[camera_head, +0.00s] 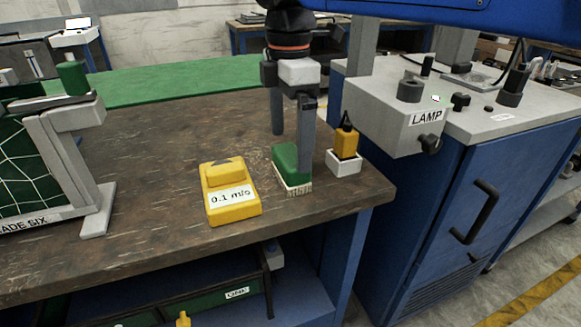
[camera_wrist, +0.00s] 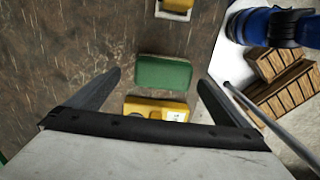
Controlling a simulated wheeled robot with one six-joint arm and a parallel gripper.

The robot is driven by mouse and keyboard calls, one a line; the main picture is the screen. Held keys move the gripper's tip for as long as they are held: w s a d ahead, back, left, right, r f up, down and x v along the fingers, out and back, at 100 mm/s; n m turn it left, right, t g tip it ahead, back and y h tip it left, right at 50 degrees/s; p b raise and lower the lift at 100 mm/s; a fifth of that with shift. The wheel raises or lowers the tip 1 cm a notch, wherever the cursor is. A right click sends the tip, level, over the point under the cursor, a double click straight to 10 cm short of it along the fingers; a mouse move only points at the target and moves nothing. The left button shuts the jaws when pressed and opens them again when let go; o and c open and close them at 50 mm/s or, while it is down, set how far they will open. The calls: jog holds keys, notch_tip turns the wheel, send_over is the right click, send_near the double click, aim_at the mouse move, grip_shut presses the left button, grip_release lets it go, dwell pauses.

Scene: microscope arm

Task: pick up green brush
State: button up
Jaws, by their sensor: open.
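The green brush (camera_head: 288,163) stands on the brown bench top with its pale bristles down, between a yellow device and a small white holder. My gripper (camera_head: 291,150) is open above and around the brush, pointing down, with one finger in front of its right part and the other behind it. In the wrist view the brush's green top (camera_wrist: 163,72) lies ahead of the space between my two open fingers (camera_wrist: 159,82). I cannot tell whether either finger touches the brush.
The yellow device (camera_head: 231,193) labelled 0.1 m/s sits just left of the brush. The white holder (camera_head: 343,163) with a yellow bottle stands close on the right. A grey lamp box (camera_head: 385,120) is further right.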

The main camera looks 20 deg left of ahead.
aim_at(291, 154)
jog(key=shift+s+d+f, duration=0.1)
jog(key=shift+s+f, duration=0.05)
jog(key=shift+f, duration=1.2)
jog(key=shift+s+d+f, duration=0.1)
jog(key=shift+f, duration=1.2)
jog(key=c, duration=1.2)
